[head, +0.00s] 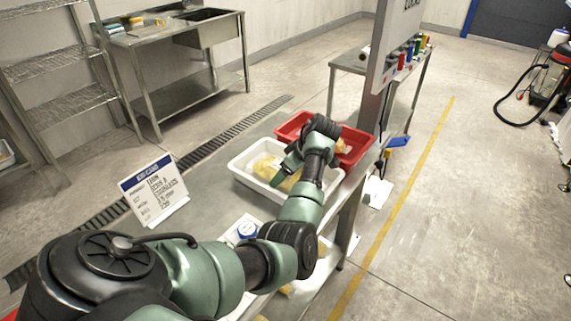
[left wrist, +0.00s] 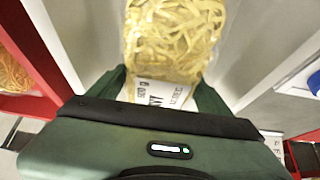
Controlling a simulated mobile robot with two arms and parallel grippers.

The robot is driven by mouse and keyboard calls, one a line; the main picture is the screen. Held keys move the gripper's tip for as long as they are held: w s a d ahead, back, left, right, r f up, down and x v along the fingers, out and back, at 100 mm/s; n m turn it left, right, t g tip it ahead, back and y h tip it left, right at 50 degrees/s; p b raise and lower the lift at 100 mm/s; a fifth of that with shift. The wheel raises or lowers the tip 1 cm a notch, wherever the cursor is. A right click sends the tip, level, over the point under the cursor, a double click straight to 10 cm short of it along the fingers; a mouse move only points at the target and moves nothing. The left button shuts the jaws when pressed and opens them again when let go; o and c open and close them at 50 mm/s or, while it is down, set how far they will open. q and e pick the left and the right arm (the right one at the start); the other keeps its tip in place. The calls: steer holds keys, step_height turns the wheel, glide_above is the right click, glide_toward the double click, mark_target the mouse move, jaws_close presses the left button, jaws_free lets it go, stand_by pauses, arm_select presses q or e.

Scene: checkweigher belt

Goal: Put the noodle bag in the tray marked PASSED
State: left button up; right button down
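The noodle bag (head: 265,166) is a clear bag of yellow flat noodles with a white printed label. It is within the white tray (head: 243,181); whether it rests on the tray floor is not clear. In the left wrist view the bag (left wrist: 175,40) lies between the two green fingers of my left gripper (left wrist: 165,92), which appear to touch its label end on both sides. In the head view my left gripper (head: 285,172) is inside the white tray, partly hidden by its own wrist. No PASSED marking is readable. My right gripper is not in view.
A red tray (head: 287,130) stands right behind the white one, with a yellow bag inside. A blue-and-white label (head: 246,230) and more yellow bags (head: 322,248) are nearer, partly under my arm. A sign card (head: 153,189) stands at left, and a post (head: 372,105) rises at right.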

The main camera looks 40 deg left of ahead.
arm_select(q)
steer(key=o, duration=0.4)
steer(key=shift+r, duration=0.1)
steer(key=b+v, duration=0.1)
steer(key=v, duration=1.1)
